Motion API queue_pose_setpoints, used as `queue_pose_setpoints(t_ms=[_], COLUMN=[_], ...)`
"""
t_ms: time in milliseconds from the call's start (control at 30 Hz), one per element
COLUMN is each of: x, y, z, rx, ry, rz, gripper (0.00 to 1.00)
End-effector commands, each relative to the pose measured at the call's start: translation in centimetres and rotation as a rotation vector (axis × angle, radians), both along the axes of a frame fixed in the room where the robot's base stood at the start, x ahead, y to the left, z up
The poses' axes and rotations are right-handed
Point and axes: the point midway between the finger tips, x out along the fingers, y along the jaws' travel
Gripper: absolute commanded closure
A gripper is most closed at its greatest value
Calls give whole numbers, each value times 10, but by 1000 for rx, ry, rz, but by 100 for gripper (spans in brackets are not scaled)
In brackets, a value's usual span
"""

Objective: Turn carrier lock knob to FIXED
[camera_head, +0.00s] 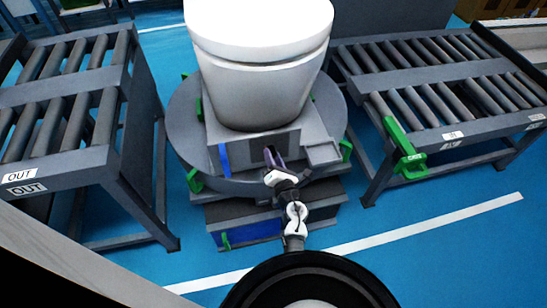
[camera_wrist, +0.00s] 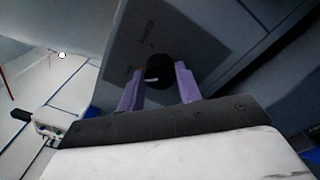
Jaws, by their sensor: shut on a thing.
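The carrier lock knob is a round black knob (camera_wrist: 160,72) on a grey panel (camera_wrist: 190,35) in the wrist view. A small light mark shows on its lower left part. Faint lettering is on the panel around it, too blurred to read surely. My gripper (camera_wrist: 158,85) has two purple fingers, one at each side of the knob, shut on it. In the head view my gripper (camera_head: 272,158) reaches the front face of the carrier (camera_head: 312,133) below the white toilet (camera_head: 258,90); the knob is hidden there.
A roller conveyor marked OUT (camera_head: 60,110) stands on the left, and another roller conveyor (camera_head: 440,90) with a green lever (camera_head: 405,150) stands on the right. A round turntable (camera_head: 185,125) with green clips lies under the carrier. Blue floor is clear at the front right.

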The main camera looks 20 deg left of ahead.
Motion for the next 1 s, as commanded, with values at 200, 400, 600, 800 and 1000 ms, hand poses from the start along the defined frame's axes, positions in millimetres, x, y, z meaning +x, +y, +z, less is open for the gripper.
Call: queue_pose_setpoints(t_ms=[200,400,600,800,1000], x=[0,0,0,0,0], y=[0,-1,0,0,0], z=[1,1,1,1,0], rx=[85,221,377,537,694], ry=[58,151,256,362,468], rz=[0,-1,-1,-1,-1], gripper=[88,88,88,88,88])
